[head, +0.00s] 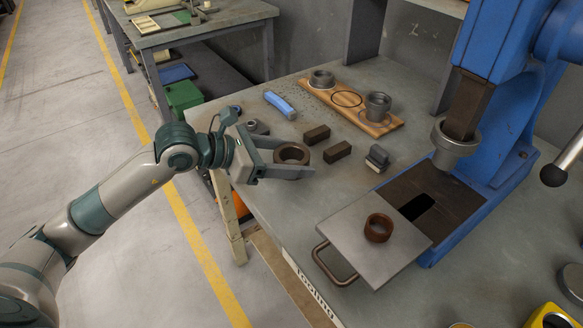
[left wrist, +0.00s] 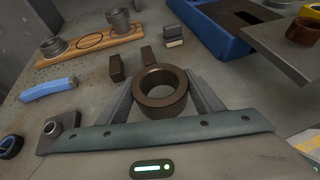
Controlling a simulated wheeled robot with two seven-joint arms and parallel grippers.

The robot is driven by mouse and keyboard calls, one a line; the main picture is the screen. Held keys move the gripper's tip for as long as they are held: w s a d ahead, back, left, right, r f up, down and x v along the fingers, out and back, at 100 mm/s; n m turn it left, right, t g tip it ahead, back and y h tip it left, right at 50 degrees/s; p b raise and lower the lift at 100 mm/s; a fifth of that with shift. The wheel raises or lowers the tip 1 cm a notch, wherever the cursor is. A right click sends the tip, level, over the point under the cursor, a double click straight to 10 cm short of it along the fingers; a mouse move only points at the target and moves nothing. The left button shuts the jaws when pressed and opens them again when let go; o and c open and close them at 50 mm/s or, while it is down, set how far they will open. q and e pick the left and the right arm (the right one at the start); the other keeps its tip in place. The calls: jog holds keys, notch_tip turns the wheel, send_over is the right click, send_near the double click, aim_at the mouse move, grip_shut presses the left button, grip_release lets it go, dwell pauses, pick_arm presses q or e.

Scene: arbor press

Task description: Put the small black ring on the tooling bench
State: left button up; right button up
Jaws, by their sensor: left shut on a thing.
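My left gripper (head: 300,170) reaches in from the left over the grey bench (head: 300,215) and is shut on a thick dark brown-black ring (head: 292,153). In the left wrist view the same ring (left wrist: 160,89) sits between the two fingers, its hole facing up. I cannot tell whether it touches the bench top. A second, redder brown ring (head: 378,228) lies on the flat metal plate of the press. A small black round piece (left wrist: 10,146) shows at the left edge of the left wrist view. My right gripper is not in view.
Two dark blocks (head: 338,152) and a grey block (head: 377,157) stand close to the held ring. Behind are a blue-handled tool (head: 280,104) and a wooden board (head: 345,98) with metal cups. The blue press (head: 490,170) stands right. Bare bench lies in front of the gripper.

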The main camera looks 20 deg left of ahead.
pick_arm(q)
notch_tip(320, 180, down, 3)
jog(key=shift+r, duration=0.1)
jog(key=shift+f, duration=0.25)
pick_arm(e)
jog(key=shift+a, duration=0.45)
pick_arm(q)
jog(key=shift+f, duration=0.15)
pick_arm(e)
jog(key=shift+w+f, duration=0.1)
pick_arm(q)
jog(key=o, duration=1.4)
jog(key=shift+o, duration=0.3)
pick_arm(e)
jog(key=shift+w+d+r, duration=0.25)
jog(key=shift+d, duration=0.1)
